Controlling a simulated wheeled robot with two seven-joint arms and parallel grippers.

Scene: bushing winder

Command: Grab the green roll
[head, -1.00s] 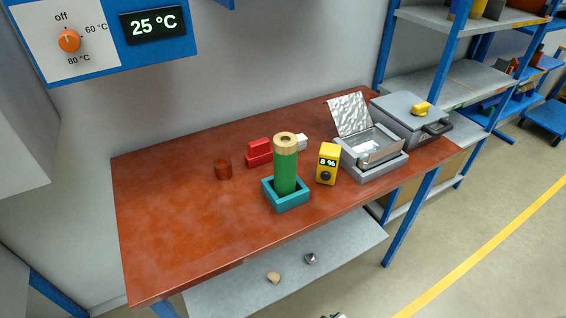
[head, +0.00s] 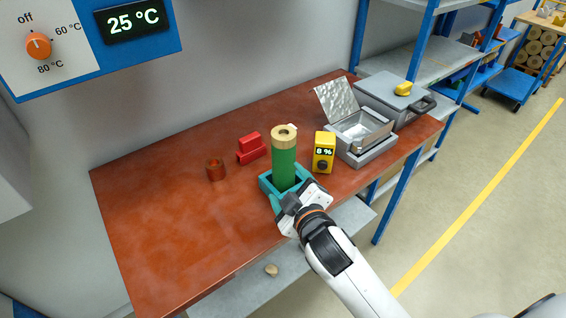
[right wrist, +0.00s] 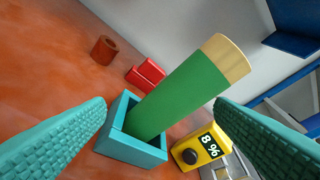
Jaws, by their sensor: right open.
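The green roll (head: 284,164) stands upright in a teal square holder (head: 266,181) on the red-brown table. It has a pale wooden top with a hole. In the right wrist view the green roll (right wrist: 180,98) rises from the holder (right wrist: 131,149) between my two teal ribbed fingers, apart from both. My right gripper (right wrist: 160,135) is open and empty, with the roll ahead of it. In the head view my right gripper (head: 288,203) is at the front side of the holder and hides part of it. My left gripper is not in view.
A yellow meter reading 8 % (head: 323,152) stands close right of the roll. A red block (head: 251,148) and a brown cylinder (head: 215,169) lie to the left. A grey box with open lid (head: 362,137) is at the right. The table's left part is clear.

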